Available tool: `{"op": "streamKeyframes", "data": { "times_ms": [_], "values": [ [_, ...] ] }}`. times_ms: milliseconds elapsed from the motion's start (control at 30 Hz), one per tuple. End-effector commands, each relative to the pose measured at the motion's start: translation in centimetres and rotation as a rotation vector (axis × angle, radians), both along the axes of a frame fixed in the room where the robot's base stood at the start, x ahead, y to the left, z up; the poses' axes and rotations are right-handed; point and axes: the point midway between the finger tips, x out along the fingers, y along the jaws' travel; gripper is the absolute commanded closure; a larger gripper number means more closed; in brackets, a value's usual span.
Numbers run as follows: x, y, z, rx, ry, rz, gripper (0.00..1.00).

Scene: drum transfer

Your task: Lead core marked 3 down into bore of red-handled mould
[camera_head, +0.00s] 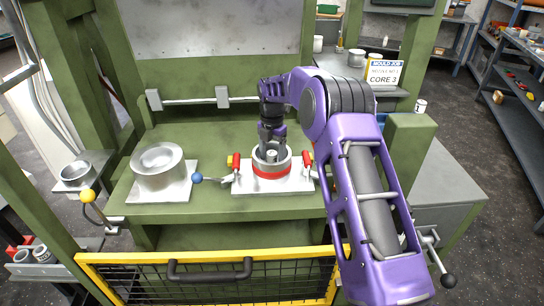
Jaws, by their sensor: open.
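The red-handled mould (271,171) is a grey ring with a red band. It stands on a pale plate on the green press bed, with a red handle on each side. A small grey cylinder, seemingly a core (271,156), shows inside its bore; I cannot read a mark on it or tell how deep it sits. My gripper (270,146) points down just above the mould, open, over the back of the bore. The fingertips are small and partly dark, and I cannot tell whether they touch the cylinder.
A sign (383,72) at the back reads "MOULD JOB" and "CORE 3". A larger grey mould (158,168) stands left on the bed. A blue-knobbed lever (198,178) lies between the moulds. A yellow-black mesh guard (215,278) crosses the front. Grey rings (30,255) sit at lower left.

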Motion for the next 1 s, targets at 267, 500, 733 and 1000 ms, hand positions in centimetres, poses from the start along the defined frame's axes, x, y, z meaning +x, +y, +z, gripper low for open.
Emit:
{"op": "streamKeyframes", "data": {
  "times_ms": [267, 500, 733, 1000],
  "values": [
    [0.1, 0.0, 4.1, 0.002, -0.006, -0.001, 0.24],
    [0.1, 0.0, 10.1, 0.002, -0.006, 0.000, 0.24],
    [0.1, 0.0, 15.0, 0.001, -0.005, 0.000, 0.24],
    [0.0, 0.0, 17.3, 0.001, -0.002, 0.001, 0.24]
  ]
}}
